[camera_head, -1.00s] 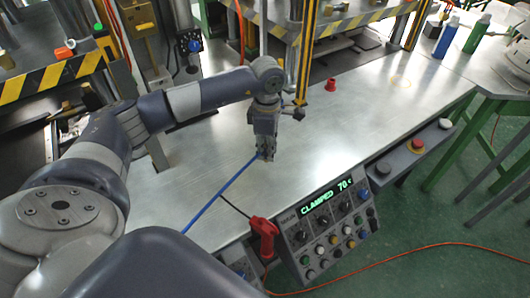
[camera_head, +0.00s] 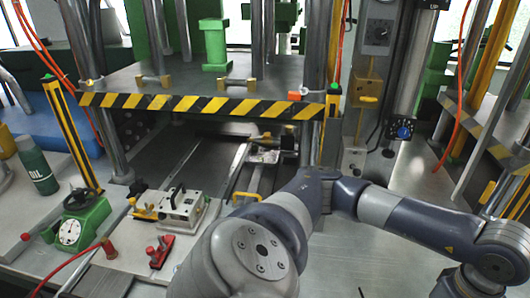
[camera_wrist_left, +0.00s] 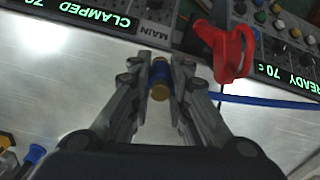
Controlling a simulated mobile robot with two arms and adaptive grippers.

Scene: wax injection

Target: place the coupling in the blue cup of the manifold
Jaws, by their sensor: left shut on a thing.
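In the left wrist view my left gripper (camera_wrist_left: 158,66) is shut on the coupling (camera_wrist_left: 160,82), a short piece with a blue body and a brass-coloured end. The fingers cover its sides. In the head view the left arm reaches to the right and its wrist is cut off at the lower edge, so the gripper does not show there. At the lower left of the wrist view are a small blue part (camera_wrist_left: 36,154) and a yellow part; I cannot tell whether they belong to the manifold. The manifold is not clearly identifiable. My right gripper is not in view.
A red-handled tool (camera_wrist_left: 230,52) is beside the control panel (camera_wrist_left: 110,18), with a blue hose (camera_wrist_left: 270,101) nearby. A press with a striped edge (camera_head: 200,104), a metal mould (camera_head: 184,210), a red clamp (camera_head: 158,252) and a green dial gauge (camera_head: 75,228) surround the bench.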

